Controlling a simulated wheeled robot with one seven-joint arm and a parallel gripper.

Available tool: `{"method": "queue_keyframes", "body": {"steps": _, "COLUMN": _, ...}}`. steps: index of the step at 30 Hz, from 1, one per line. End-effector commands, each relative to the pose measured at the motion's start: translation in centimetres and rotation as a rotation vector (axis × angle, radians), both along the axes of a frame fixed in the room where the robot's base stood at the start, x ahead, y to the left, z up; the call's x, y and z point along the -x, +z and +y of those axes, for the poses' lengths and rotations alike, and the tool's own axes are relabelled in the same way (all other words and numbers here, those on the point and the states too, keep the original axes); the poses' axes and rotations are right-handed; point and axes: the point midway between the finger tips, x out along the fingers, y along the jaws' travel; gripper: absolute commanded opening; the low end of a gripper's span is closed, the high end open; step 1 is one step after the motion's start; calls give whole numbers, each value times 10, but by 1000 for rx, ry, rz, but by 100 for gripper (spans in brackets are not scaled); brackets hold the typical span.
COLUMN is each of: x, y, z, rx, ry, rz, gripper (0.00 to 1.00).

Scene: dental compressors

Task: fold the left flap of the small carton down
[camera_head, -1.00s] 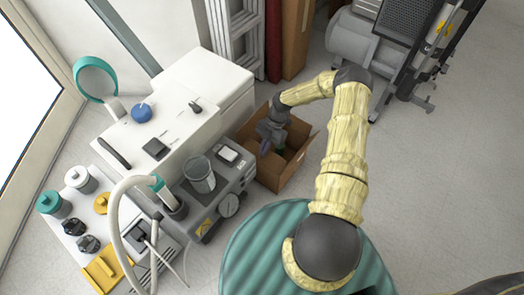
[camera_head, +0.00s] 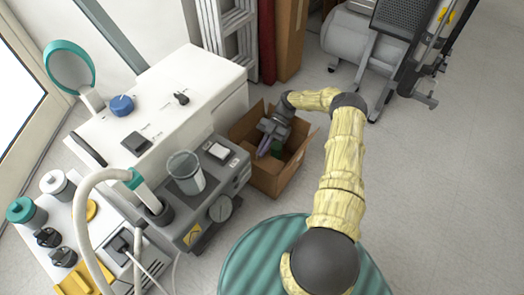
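The small carton (camera_head: 271,179) is an open brown cardboard box on the floor, right of the grey machine. Its flaps stand up or splay outward; a left flap (camera_head: 246,122) rises at its upper left, and another flap (camera_head: 303,140) tilts out at the right. A purple thing (camera_head: 264,146) and a green thing (camera_head: 277,148) show inside. My gripper (camera_head: 267,137) reaches over the carton's opening from the upper right, close to the purple thing. Its fingers are too small and dark to tell whether they are open or whether they touch anything.
A white cabinet (camera_head: 165,85) and the grey machine (camera_head: 215,185) with a clear cup (camera_head: 186,172) stand close on the carton's left. A tall brown box (camera_head: 290,40) and a ladder (camera_head: 233,40) are behind. A grey compressor (camera_head: 352,38) stands at upper right. Floor is clear to the right.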

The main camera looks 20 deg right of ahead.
Motion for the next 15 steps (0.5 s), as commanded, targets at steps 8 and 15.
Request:
{"method": "queue_keyframes", "body": {"steps": 8, "x": 0, "y": -1, "z": -1, "rx": 3, "ry": 0, "rz": 1, "gripper": 0}}
{"method": "queue_keyframes", "body": {"steps": 15, "x": 0, "y": -1, "z": 0, "rx": 2, "ry": 0, "rz": 1, "gripper": 25}}
